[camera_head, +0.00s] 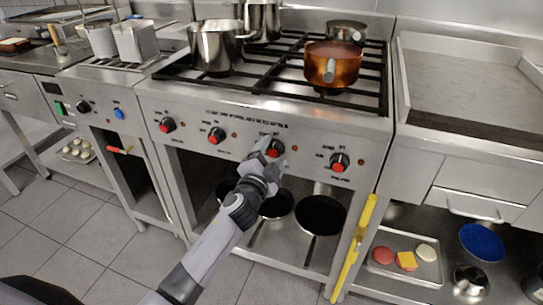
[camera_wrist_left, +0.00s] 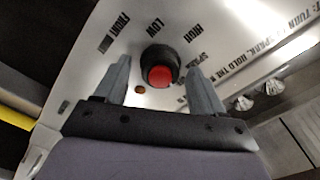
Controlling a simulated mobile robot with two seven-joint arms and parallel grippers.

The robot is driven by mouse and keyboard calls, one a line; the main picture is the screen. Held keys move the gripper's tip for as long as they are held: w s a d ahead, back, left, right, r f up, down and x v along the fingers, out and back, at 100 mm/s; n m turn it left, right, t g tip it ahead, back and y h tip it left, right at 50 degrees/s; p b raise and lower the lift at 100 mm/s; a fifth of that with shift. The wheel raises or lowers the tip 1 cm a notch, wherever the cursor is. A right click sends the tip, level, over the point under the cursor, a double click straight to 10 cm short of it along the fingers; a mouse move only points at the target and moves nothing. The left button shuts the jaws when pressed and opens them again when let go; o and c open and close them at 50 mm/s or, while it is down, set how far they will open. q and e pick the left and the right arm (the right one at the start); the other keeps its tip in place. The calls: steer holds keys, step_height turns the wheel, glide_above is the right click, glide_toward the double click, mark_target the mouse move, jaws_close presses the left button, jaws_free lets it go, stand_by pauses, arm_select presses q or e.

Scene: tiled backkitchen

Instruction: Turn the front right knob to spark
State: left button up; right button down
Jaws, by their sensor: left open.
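The stove's front panel (camera_head: 240,120) carries a row of several black knobs with red faces. My left gripper (camera_head: 264,150) is at the third knob from the left (camera_head: 277,149). In the left wrist view this knob (camera_wrist_left: 160,68) sits between the two fingertips of my open left gripper (camera_wrist_left: 160,78), with a gap on each side. Printing around it reads FRONT, LOW, HIGH and part of SPARK; the rest of the FRONT label is hard to read. The rightmost knob (camera_head: 339,162) stands free. My right gripper is not in view.
A copper pot (camera_head: 318,62) and steel pots (camera_head: 214,50) stand on the stove grates. A yellow bar (camera_head: 355,240) runs along the stove's right leg. Black pans (camera_head: 320,215) lie on the shelf below. A tray with food (camera_head: 400,262) is lower right.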

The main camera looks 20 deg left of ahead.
arm_select(q)
steer(key=c, duration=1.1)
steer(key=shift+o, duration=0.2)
steer(key=shift+n, duration=0.3)
steer(key=n, duration=0.2)
steer(key=shift+n, duration=2.5)
steer(key=o, duration=1.1)
steer(key=shift+c, duration=0.2)
